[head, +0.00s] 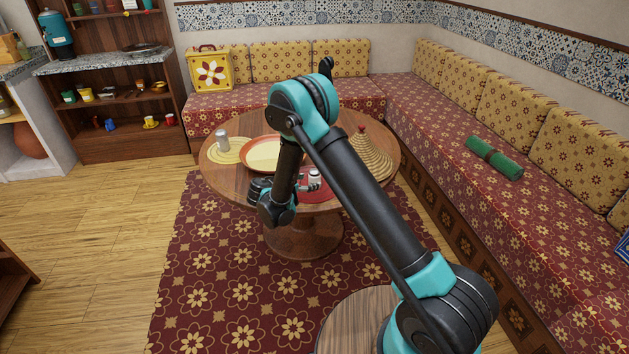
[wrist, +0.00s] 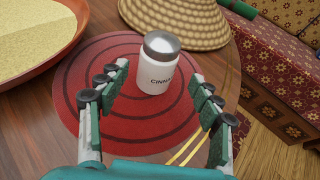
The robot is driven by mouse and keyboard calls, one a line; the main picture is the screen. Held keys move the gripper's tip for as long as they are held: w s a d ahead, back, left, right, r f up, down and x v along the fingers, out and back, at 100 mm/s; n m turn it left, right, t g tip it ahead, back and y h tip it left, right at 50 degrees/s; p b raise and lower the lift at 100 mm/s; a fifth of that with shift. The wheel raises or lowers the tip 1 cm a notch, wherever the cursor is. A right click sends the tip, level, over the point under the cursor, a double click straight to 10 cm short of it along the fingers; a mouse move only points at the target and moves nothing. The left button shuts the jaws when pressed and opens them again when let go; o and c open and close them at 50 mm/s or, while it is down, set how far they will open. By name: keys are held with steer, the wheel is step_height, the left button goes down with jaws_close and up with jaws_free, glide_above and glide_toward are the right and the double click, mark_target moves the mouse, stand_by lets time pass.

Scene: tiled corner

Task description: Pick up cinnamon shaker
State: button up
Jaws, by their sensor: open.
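The cinnamon shaker (wrist: 156,66) is a small white jar with a silver lid and dark lettering that begins "CINN". It stands upright on a round red mat (wrist: 85,75) on the wooden table. In the head view the shaker (head: 314,177) shows small beside my gripper (head: 309,187). In the wrist view my gripper (wrist: 160,98) is open, with its two fingers apart. The shaker stands just ahead of the fingertips, roughly centred between them.
On the round table (head: 225,178) stand an orange-rimmed dish (head: 262,154), a woven cone (head: 367,158) and a silver can (head: 221,139) on a straw mat. In the wrist view the dish (wrist: 72,45) is left and the cone (wrist: 185,22) behind the shaker. Yellow sticks (wrist: 187,148) lie at the right finger.

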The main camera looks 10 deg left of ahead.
mark_target(311, 180)
steer(key=shift+x, duration=2.65)
steer(key=shift+w+a, duration=0.1)
steer(key=shift+a, duration=0.1)
steer(key=c, duration=1.3)
